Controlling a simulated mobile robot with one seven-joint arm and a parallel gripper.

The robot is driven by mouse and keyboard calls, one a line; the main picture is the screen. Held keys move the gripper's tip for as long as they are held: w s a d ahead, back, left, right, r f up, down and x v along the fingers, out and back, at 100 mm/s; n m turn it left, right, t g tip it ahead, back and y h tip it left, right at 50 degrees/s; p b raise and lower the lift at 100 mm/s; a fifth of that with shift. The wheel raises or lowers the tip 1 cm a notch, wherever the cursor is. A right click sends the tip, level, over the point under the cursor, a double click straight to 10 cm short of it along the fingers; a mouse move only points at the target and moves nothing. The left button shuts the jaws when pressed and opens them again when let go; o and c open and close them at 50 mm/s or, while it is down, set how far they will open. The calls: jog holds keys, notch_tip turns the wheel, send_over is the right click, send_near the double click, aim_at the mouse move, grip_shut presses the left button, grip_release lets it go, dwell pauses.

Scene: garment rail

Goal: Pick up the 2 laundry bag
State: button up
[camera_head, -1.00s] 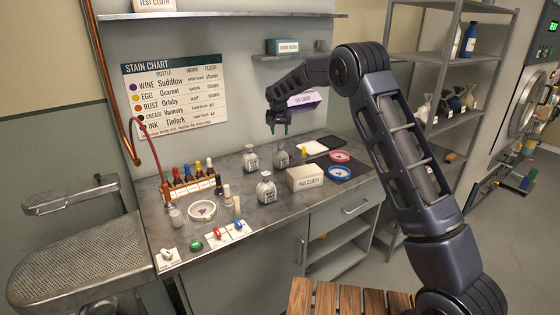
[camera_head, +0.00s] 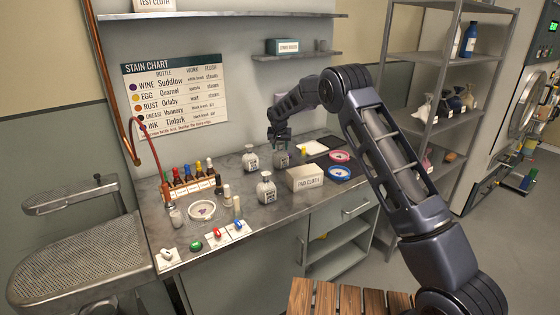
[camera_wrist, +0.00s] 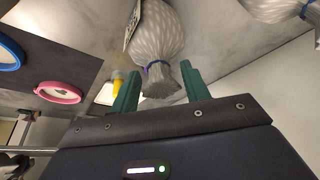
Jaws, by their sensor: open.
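Three small grey laundry bags with tied necks and white tags stand on the counter: one at the back left (camera_head: 250,158), one at the back right (camera_head: 281,158), one nearer the front (camera_head: 266,188). The tag numbers are too small to read, so I cannot tell which is bag 2. My gripper (camera_head: 281,138) is pointing down over the back right bag. In the wrist view this bag (camera_wrist: 160,40) has its gathered neck between my gripper's open green fingers (camera_wrist: 159,72). Another bag (camera_wrist: 275,8) shows at the upper right.
A pad cloth box (camera_head: 305,178) stands right of the front bag. A bottle rack (camera_head: 190,185) and a white dish (camera_head: 202,210) stand left. A shelf (camera_head: 297,56) overhangs the back.

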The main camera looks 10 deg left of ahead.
jog(key=shift+f, duration=0.1)
jog(key=shift+c, duration=0.3)
grip_shut()
